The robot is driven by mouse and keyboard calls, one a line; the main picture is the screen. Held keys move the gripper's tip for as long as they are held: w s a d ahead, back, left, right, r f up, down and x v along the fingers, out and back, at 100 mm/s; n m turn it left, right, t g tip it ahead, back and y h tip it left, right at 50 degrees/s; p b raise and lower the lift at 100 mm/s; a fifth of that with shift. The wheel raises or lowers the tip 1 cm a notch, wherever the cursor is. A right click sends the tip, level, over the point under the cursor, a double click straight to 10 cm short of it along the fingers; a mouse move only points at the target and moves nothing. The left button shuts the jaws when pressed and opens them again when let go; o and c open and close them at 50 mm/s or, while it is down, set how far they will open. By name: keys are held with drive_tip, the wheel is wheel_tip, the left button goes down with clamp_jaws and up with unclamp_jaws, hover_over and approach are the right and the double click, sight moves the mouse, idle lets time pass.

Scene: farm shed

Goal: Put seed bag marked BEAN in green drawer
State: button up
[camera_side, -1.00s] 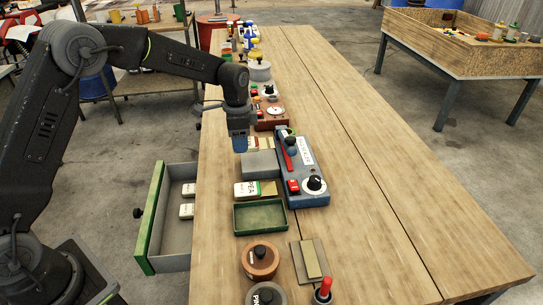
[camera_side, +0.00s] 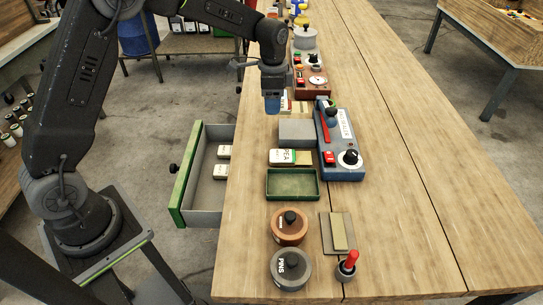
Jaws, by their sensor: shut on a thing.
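The green drawer (camera_side: 188,182) is pulled open at the left side of the table. Two small white bags (camera_side: 223,152) lie in it, one behind the other. My gripper (camera_side: 271,108) is low over the left table edge, beyond the grey block. It is shut on a white seed bag (camera_side: 284,104) with reddish print, mostly hidden behind the jaws; its word is too small to read. A white bag marked PEA (camera_side: 281,156) with a green end lies on the table behind the green tray.
An empty green tray (camera_side: 292,196), a grey block (camera_side: 297,132) and a blue control box (camera_side: 339,166) stand close together. The table's right half is clear.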

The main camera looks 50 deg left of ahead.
drive_tip(key=s+a+f, duration=0.2)
drive_tip(key=s+f, duration=0.1)
drive_tip(key=s, duration=0.3)
drive_tip(key=s+a+f, duration=0.3)
drive_tip(key=s, duration=0.4)
hover_over(215, 206)
drive_tip(key=s+a, duration=0.3)
wheel_tip(215, 206, down, 3)
wheel_tip(215, 206, down, 14)
drive_tip(key=shift+w+r, duration=0.15)
drive_tip(key=shift+r, duration=0.1)
drive_tip(key=w+d, duration=0.1)
drive_tip(key=w+d+f, duration=0.1)
drive_tip(key=shift+w+d, duration=0.4)
drive_tip(key=shift+f, duration=0.1)
drive_tip(key=shift+f, duration=0.15)
drive_tip(key=o, duration=0.7)
